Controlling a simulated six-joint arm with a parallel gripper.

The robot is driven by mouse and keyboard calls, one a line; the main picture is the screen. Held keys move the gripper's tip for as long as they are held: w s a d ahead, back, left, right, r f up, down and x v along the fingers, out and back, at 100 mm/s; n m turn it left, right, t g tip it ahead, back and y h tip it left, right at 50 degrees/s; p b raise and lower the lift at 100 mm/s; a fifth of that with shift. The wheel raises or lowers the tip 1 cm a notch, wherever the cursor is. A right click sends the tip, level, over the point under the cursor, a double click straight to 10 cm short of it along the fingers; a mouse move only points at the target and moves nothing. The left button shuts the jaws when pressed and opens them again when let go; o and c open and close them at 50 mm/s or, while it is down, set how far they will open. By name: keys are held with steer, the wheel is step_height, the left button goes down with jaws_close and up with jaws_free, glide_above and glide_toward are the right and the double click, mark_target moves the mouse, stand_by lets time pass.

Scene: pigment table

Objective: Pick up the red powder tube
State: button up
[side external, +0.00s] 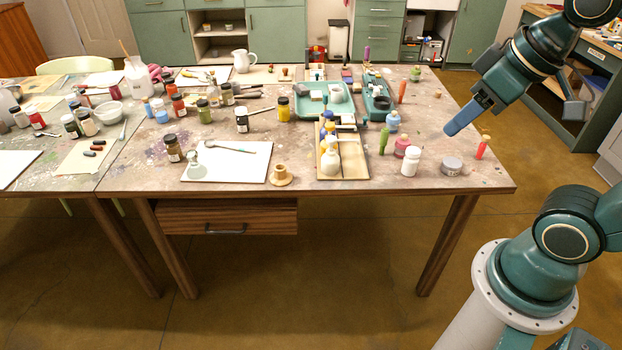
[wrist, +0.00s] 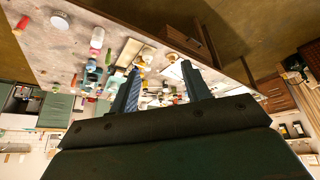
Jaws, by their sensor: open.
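A slim red tube with a yellowish cap (side external: 483,147) stands upright near the right front corner of the table. A red tube also shows at the top left of the wrist view (wrist: 22,24). My gripper (side external: 452,129) hangs above the right end of the table, to the upper left of the tube in the side view, and is apart from it. In the wrist view my two fingers (wrist: 160,85) are spread with nothing held between them; the red tube lies well outside them. Another orange-red tube (side external: 402,91) stands farther back on the table.
A grey round tin (side external: 452,166), a white bottle (side external: 411,161) and a pinkish-red jar (side external: 401,146) stand left of the red tube. A green tube (side external: 384,141) and a wooden tray (side external: 355,171) are farther left. Bare tabletop (side external: 490,185) lies around the red tube.

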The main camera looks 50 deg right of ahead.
steer(key=w+d+f+n+g+h, duration=0.25)
steer(key=w+d, duration=0.45)
steer(key=d, duration=0.4)
steer(key=w+d+f+n+g+h, duration=0.1)
steer(key=w+d+n, duration=0.2)
steer(key=w+d, duration=0.6)
steer(key=n+g, duration=0.5)
glide_toward(487, 137)
steer(key=shift+s+a+r+t, duration=0.15)
steer(key=shift+r+t, duration=0.1)
steer(key=shift+r, duration=0.25)
steer(key=shift+f, duration=0.1)
steer(key=x, duration=0.8)
steer(key=shift+s+f, duration=0.1)
steer(key=shift+f, duration=0.1)
